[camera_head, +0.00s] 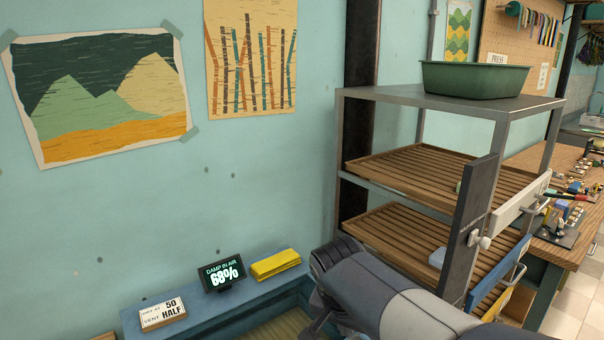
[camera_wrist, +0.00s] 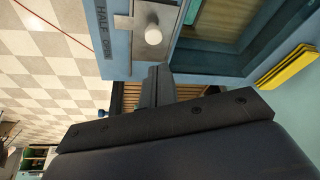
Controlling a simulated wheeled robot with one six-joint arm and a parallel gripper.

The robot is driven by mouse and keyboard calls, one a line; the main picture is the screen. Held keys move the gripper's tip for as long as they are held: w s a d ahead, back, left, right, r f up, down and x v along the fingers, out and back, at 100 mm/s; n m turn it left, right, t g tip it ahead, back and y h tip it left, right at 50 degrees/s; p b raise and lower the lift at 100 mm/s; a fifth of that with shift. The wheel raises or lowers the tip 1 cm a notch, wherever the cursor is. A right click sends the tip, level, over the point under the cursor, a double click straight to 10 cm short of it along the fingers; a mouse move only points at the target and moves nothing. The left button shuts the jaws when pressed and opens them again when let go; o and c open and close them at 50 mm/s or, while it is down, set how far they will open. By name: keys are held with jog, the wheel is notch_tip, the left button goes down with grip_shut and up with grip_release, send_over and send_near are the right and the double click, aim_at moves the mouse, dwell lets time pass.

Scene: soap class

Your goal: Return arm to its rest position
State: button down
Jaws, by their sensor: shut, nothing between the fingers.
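My arm reaches in from the lower right of the head view, in front of the slatted rack and the blue ledge. The fingers of my gripper cannot be made out there. In the wrist view my gripper (camera_wrist: 157,84) points up the picture, its dark fingers together with nothing between them. Beyond the fingertips is a blue panel with a white round knob (camera_wrist: 152,35) and a label reading "HALF OPEN" (camera_wrist: 103,30). The fingers appear apart from the knob.
A metal rack (camera_head: 440,97) with slatted wooden shelves (camera_head: 400,238) and a green basin (camera_head: 474,80) stands right.

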jog(key=x, duration=0.6)
jog(key=shift+w+f, duration=0.1)
jog(key=shift+f, duration=0.25)
jog(key=shift+w+d+f, duration=0.2)
jog(key=shift+d, duration=0.05)
jog(key=shift+w+d+p, duration=0.3)
jog(key=shift+w+d, duration=0.1)
jog(key=shift+d, duration=0.1)
